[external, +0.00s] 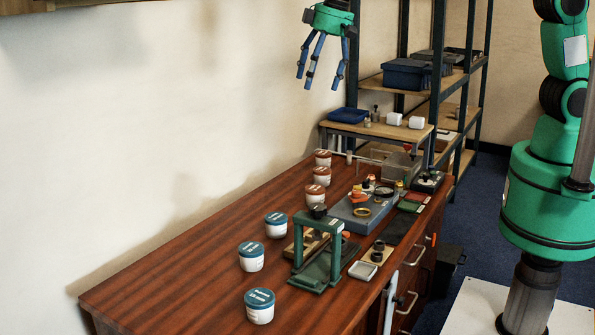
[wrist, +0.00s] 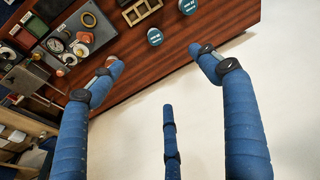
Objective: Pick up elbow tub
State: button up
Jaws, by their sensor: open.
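Several white tubs stand upright on the wooden bench. Three have blue lids: a front one (external: 259,306), a middle one (external: 251,257) and a farther one (external: 276,225). Others have red-brown lids, including one (external: 316,193) nearer and one (external: 322,158) farther back. The labels are too small to read, so I cannot tell which is the elbow tub. My gripper (external: 317,82) is open and empty, high above the far end of the bench, apart from all tubs. In the wrist view two blue lids (wrist: 155,37) (wrist: 188,7) show beyond its blue fingers (wrist: 160,75).
A green press frame (external: 319,250) stands at the bench's front right, near the blue-lidded tubs. A grey tray with parts (external: 345,213) lies behind it. A dark metal shelf (external: 405,75) with bins rises behind the bench. The bench's left side is mostly clear, along a white wall.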

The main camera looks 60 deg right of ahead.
jog(key=w+a+f+p, duration=0.1)
jog(key=a+f, duration=0.4)
jog(key=a, duration=0.4)
jog(key=n+g+p, duration=0.2)
jog(key=p, duration=0.2)
send_over(260, 296)
jog(key=s, duration=0.2)
notch_tip(260, 296, down, 24)
jog(key=f, duration=0.1)
jog(key=shift+w+d+r+h, duration=0.1)
jog(key=shift+d+r+h, duration=0.1)
jog(key=shift+d+h, duration=0.1)
jog(key=shift+w+a+f, duration=0.1)
jog(key=shift+w+f, duration=0.1)
jog(key=shift+f, duration=1.2)
jog(key=shift+w+f, duration=0.15)
jog(key=shift+f, duration=1.3)
jog(key=shift+w+a+f, duration=0.1)
jog(key=shift+w+f, duration=0.1)
jog(key=shift+f, duration=1.2)
jog(key=shift+w+a+f+b, duration=0.1)
jog(key=shift+w+f+b, duration=0.1)
jog(key=shift+f, duration=1.1)
jog(key=shift+w+f+b, duration=0.15)
jog(key=shift+w+f, duration=0.05)
jog(key=shift+f, duration=1.05)
jog(key=shift+c, duration=0.5)
